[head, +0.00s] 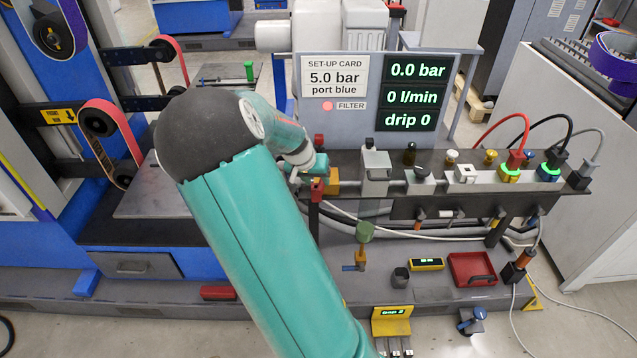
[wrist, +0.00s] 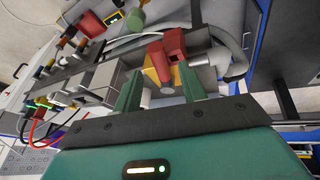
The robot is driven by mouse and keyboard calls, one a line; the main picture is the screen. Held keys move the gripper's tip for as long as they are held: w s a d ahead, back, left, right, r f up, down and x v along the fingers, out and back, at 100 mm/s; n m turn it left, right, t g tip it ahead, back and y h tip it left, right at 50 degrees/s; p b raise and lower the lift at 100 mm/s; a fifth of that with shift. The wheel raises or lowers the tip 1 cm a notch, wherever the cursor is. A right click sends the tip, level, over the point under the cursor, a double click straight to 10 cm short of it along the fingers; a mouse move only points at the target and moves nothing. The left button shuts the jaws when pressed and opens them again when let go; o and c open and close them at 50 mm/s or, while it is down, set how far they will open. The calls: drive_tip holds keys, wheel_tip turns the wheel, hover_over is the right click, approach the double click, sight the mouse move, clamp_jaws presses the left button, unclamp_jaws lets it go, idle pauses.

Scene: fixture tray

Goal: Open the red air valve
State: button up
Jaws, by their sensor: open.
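The red air valve (head: 317,190) is at the left end of the manifold on the bench in the head view, beside a yellow-orange block (head: 333,181). In the wrist view the red valve (wrist: 174,43) and the yellow block (wrist: 157,60) show just beyond the fingertips. My gripper (head: 306,172) is at the valve, its fingers partly hidden by my arm in the head view. In the wrist view my gripper (wrist: 160,82) is open, with one green finger on each side of the valve area. I cannot tell whether a finger touches it.
A panel (head: 410,95) reads 0.0 bar, 0 l/min and drip 0. The set-up card (head: 335,77) reads 5.0 bar, port blue. Grey manifold blocks (head: 376,165) and cabled ports stand right of the valve. A red tray (head: 472,269) lies in front.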

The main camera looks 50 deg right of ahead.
drive_tip(key=v, duration=1)
drive_tip(key=shift+r, duration=0.25)
drive_tip(key=shift+a, duration=0.1)
